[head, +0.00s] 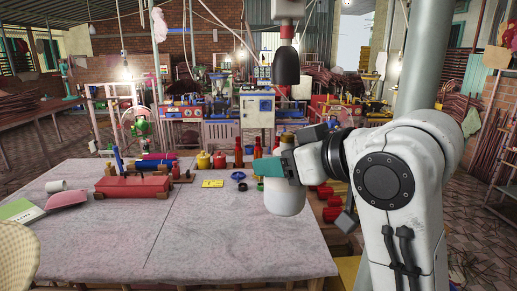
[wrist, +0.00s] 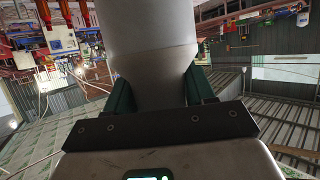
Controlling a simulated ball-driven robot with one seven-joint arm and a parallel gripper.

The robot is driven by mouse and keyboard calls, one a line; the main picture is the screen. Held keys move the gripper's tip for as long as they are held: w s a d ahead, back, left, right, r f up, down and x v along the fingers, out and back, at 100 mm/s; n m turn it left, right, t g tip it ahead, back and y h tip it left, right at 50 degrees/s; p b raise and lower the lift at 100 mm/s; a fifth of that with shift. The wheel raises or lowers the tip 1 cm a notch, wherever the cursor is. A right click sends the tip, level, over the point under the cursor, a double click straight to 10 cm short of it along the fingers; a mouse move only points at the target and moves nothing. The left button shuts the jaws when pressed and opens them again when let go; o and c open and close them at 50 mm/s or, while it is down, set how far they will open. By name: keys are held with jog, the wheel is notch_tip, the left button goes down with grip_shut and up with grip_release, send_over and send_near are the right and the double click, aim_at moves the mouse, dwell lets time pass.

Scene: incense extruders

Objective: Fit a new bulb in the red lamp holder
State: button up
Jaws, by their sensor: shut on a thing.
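A lamp holder (head: 286,66) hangs from above at the top centre of the head view. It has a dark lower part, a narrow red band above it and a pale top; its inside is hidden. My gripper (head: 270,168) has green fingers and is shut on a white bulb (head: 285,200). The bulb is roughly upright, below the holder and clearly apart from it in the picture. In the wrist view the bulb (wrist: 152,48) fills the middle, with its narrower part between the two green fingers of my gripper (wrist: 160,92).
A grey-topped table (head: 220,245) spans the front left. Red cylinders (head: 328,200) lie right of the table. Machines stand behind.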

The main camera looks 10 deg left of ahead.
jog(key=shift+w+a+r, duration=0.1)
jog(key=shift+a+r, duration=0.3)
jog(key=shift+r, duration=0.15)
jog(key=shift+r+p, duration=0.45)
jog(key=shift+r, duration=0.35)
jog(key=shift+r+p, duration=0.6)
jog(key=shift+r, duration=0.8)
jog(key=shift+d+p, duration=0.1)
jog(key=shift+p, duration=0.7)
